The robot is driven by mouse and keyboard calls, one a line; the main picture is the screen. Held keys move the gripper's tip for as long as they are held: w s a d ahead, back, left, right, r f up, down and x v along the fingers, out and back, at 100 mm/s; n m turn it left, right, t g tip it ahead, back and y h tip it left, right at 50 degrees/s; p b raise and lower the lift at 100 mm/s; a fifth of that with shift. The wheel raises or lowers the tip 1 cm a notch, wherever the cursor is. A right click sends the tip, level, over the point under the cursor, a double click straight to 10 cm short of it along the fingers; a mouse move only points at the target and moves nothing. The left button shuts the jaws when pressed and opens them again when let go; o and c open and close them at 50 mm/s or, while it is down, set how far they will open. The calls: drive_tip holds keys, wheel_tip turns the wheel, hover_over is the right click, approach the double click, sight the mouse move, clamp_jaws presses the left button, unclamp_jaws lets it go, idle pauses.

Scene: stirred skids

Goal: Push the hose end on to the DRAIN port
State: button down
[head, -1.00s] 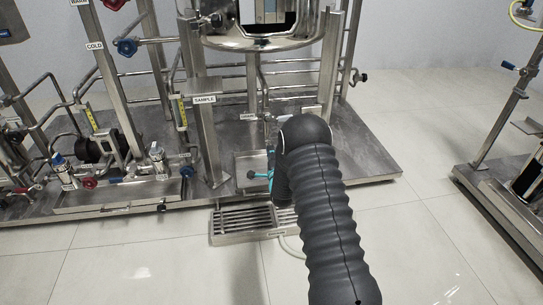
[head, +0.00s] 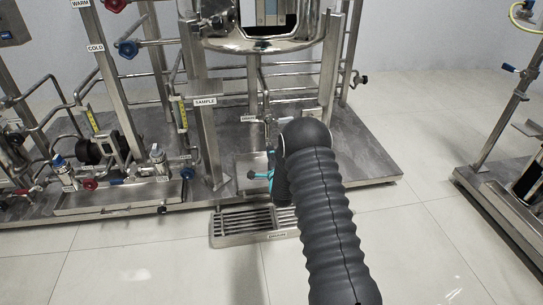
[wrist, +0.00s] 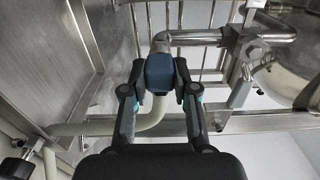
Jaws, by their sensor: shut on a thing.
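My gripper (wrist: 159,82) is shut on the hose end, a dark blue cuff (wrist: 158,69) on a cream hose (wrist: 154,112). The hose curves from below the cuff toward the left in the wrist view. A bent steel pipe (wrist: 190,37) has its open end right at the cuff's top. I cannot tell how far the cuff sits over it. In the head view my gripper (head: 264,176) is low by the skid's front, below a small label (head: 248,119) too small to read surely. My arm hides the hose end and the pipe mouth there.
A slotted floor drain tray (head: 240,226) lies in front of the skid deck (head: 362,160). The SAMPLE post (head: 208,140) stands left of my gripper. A valve handle (wrist: 242,80) is right of the cuff. Open floor (head: 420,245) lies to the right.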

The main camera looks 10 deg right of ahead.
drive_tip(key=shift+w, duration=0.25)
idle(0.5)
drive_tip(key=c, duration=0.5)
unclamp_jaws()
idle(0.4)
drive_tip(key=s, duration=0.8)
idle(0.6)
idle(0.4)
